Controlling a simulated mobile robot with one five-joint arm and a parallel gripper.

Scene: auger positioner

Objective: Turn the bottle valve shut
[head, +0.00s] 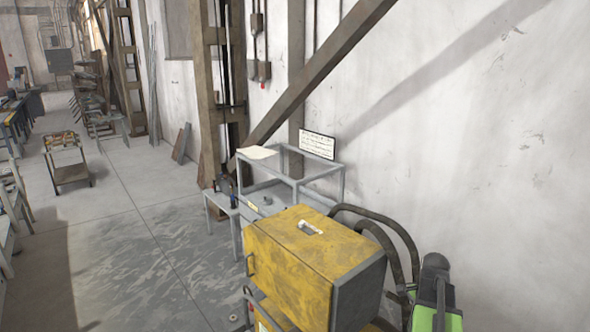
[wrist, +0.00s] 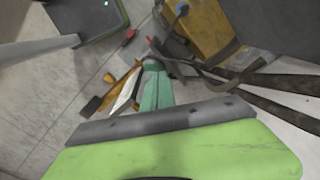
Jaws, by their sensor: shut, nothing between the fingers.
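A teal-green bottle (wrist: 157,88) shows in the middle of the wrist view, just beyond my gripper's front edge. Its lower part is hidden behind my gripper. A small grey part sits at its far end, too blurred for me to tell whether it is the valve. My gripper (wrist: 165,122) is shut and empty, with a grey edge on a lime-green body. I cannot tell whether it touches the bottle. In the head view, the lime-green and dark part of my arm (head: 436,295) is at the lower right. I cannot make out the bottle there.
A yellow cabinet (head: 300,255) stands left of my arm, with dark hoses (head: 390,232) between them. Behind it is a grey metal table (head: 290,175). A white wall (head: 480,150) closes the right side. Floor (head: 130,230) is open at left.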

